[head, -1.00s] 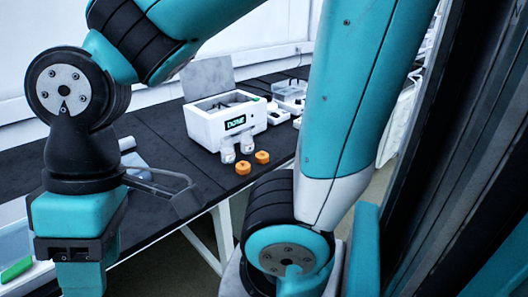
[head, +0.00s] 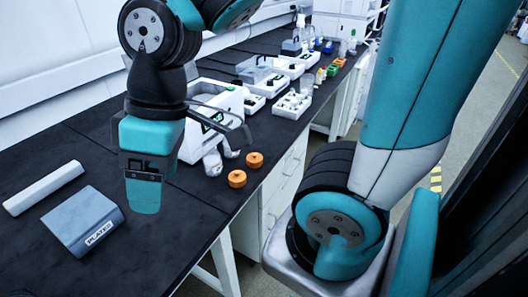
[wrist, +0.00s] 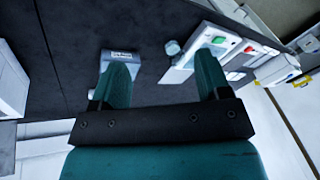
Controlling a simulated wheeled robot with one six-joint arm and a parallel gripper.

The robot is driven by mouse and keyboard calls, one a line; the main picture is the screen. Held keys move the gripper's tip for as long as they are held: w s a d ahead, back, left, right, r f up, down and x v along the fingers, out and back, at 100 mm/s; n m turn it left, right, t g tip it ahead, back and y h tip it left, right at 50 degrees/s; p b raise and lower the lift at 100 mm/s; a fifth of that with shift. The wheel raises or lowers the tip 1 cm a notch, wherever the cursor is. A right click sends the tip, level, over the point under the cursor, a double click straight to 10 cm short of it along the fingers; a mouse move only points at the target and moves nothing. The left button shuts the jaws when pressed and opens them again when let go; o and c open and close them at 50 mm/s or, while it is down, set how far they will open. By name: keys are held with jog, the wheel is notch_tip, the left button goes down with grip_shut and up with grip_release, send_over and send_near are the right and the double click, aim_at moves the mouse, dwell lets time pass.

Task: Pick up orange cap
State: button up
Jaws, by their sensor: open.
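Two orange caps lie apart on the black bench top in the head view: a nearer one (head: 237,179) and a farther one (head: 254,160), close to the bench's front edge. My gripper (head: 142,197) hangs to the left of both caps in the head view, above the bench and apart from them. In the wrist view my gripper (wrist: 162,72) is open, its two teal fingers spread with nothing between them. I cannot make out either cap in the wrist view.
Two pale vials (head: 213,161) stand left of the caps, before a white device (head: 214,97) partly hidden by my arm. A grey box labelled PLATES (head: 85,220) and a white bar (head: 43,187) lie at left. Trays (head: 292,104) and bottles fill the far bench.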

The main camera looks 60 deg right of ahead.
jog(key=w+d+f+n+h, duration=0.1)
jog(key=w+d+f+n, duration=0.1)
jog(key=w+d, duration=0.7)
jog(key=n+h+p, duration=0.2)
jog(key=n+h, duration=0.1)
jog(key=n, duration=0.2)
send_over(254, 154)
notch_tip(254, 154, down, 8)
jog(key=f, duration=1)
jog(key=shift+s+f+p, duration=0.2)
jog(key=shift+s+p, duration=0.15)
jog(key=shift+w+d+f+p, duration=0.1)
jog(key=shift+w+f+p, duration=0.1)
jog(key=shift+f, duration=1.4)
jog(key=shift+w+f+p, duration=0.15)
jog(key=shift+f+p, duration=0.05)
jog(key=shift+f, duration=1.4)
jog(key=c, duration=0.7)
